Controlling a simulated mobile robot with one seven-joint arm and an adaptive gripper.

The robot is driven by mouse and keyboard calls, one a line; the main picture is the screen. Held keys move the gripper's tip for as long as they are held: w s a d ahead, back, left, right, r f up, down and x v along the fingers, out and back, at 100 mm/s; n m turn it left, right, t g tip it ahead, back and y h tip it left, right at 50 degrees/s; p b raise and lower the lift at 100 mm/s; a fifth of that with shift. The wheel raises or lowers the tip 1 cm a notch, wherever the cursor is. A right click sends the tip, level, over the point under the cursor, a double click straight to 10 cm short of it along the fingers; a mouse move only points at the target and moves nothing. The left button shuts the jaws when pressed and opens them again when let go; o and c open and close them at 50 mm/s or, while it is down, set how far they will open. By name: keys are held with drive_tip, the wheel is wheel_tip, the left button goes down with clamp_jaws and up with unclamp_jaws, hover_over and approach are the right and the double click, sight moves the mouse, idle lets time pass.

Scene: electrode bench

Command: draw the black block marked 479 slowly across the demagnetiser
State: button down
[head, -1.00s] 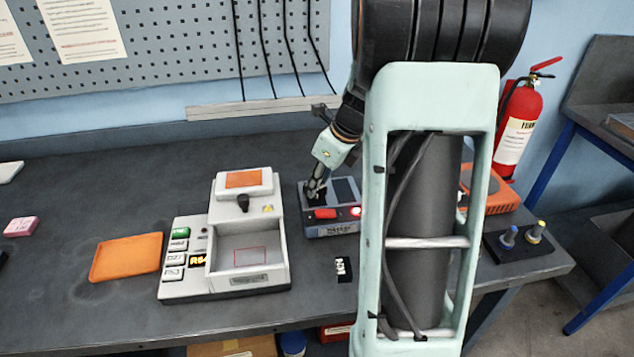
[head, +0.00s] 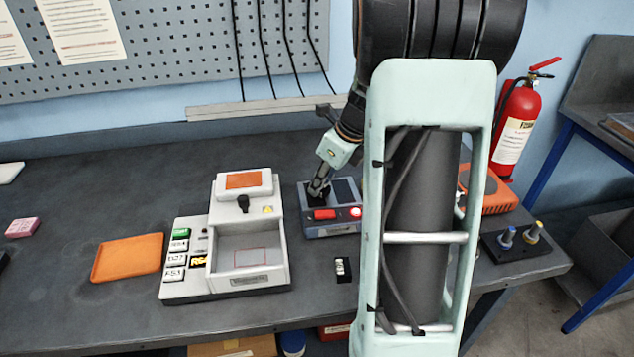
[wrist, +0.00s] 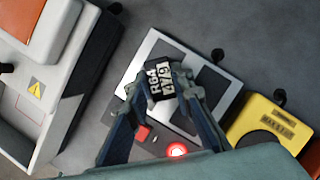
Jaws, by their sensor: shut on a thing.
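My gripper (head: 319,192) is shut on a black block (wrist: 160,80) with white print, which seems to read R64 and 479 in the wrist view. The block sits between the fingertips over the left dark pad of the demagnetiser (head: 348,231). I cannot tell whether it touches the pad. The demagnetiser is a grey-blue box with two dark pads, a red button and a glowing red lamp. It also shows under my gripper in the wrist view (wrist: 205,98). In the head view my gripper covers most of the held block.
A white machine (head: 275,280) with labelled buttons stands left of the demagnetiser. An orange tray (head: 127,258) and pink block (head: 22,227) lie farther left. Another small black block (head: 342,270) lies in front of the demagnetiser. A yellow device (wrist: 262,125) stands close to its right.

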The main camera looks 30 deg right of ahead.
drive_tip(key=shift+s+d+p, duration=0.1)
drive_tip(key=shift+s+d, duration=0.2)
drive_tip(key=shift+d, duration=0.75)
drive_tip(key=shift+s+d+p, duration=0.1)
drive_tip(key=shift+s+d, duration=0.15)
drive_tip(key=shift+d, duration=0.75)
drive_tip(key=shift+s+d+p, duration=0.1)
drive_tip(key=shift+s+d, duration=0.2)
drive_tip(key=shift+d, duration=0.75)
drive_tip(key=shift+r, duration=0.15)
drive_tip(key=shift+s+d+r+p, duration=0.1)
drive_tip(key=shift+d+r+p, duration=0.15)
drive_tip(key=shift+r+p, duration=0.9)
drive_tip(key=shift+s+d+r+p, duration=0.1)
drive_tip(key=shift+d+r+p, duration=0.1)
drive_tip(key=shift+r+p, duration=0.9)
drive_tip(key=shift+r+p, duration=2.2)
